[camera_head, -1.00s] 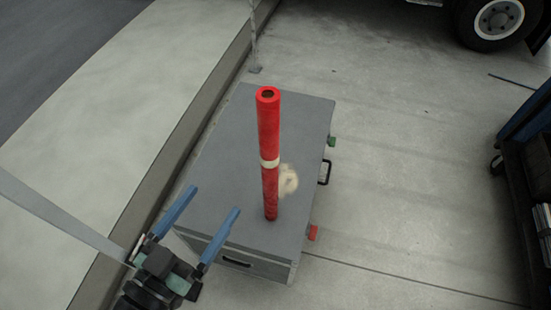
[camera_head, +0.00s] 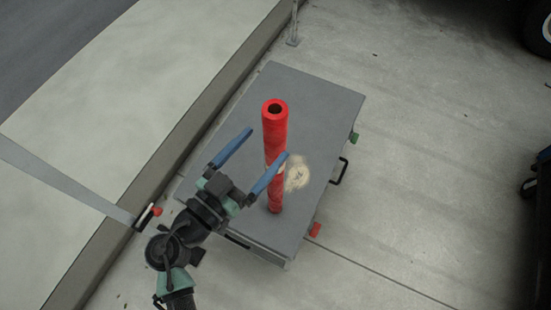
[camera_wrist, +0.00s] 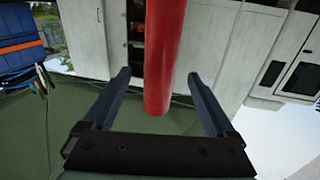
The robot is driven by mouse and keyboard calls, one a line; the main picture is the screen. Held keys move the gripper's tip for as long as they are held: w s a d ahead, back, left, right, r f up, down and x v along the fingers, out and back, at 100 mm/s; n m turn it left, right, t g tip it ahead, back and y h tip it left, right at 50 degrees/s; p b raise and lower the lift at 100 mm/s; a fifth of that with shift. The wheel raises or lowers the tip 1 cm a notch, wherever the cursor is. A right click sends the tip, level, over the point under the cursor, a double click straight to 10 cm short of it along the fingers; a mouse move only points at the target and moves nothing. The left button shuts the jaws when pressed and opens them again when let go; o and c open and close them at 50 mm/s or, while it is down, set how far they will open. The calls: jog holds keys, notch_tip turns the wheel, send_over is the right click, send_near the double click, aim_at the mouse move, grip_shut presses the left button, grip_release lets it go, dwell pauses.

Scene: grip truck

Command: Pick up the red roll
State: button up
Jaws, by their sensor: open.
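The red roll (camera_head: 275,135) stands upright on a grey case (camera_head: 318,100), with a pale band around its middle and a hollow top end. In the wrist view the red roll (camera_wrist: 163,60) lies just beyond and between the finger directions, upside down in that picture's scene. My gripper (camera_head: 268,143) has two blue fingers, spread open and empty. In the head view its right finger overlaps the roll's middle and hides part of the pale band. The gripper also shows in the wrist view (camera_wrist: 160,78). I cannot tell whether a finger touches the roll.
A black handle (camera_head: 341,171) sticks out from the case's right side. A raised kerb (camera_head: 190,125) runs along the left. The concrete floor to the right is mostly clear.

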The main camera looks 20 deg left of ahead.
aim_at(268, 142)
jog(key=p+x, duration=0.3)
jog(key=x, duration=0.1)
jog(key=shift+w+d, duration=0.1)
jog(key=shift+w, duration=0.2)
jog(key=shift+w+f, duration=0.15)
jog(key=shift+w, duration=0.25)
grip_shut()
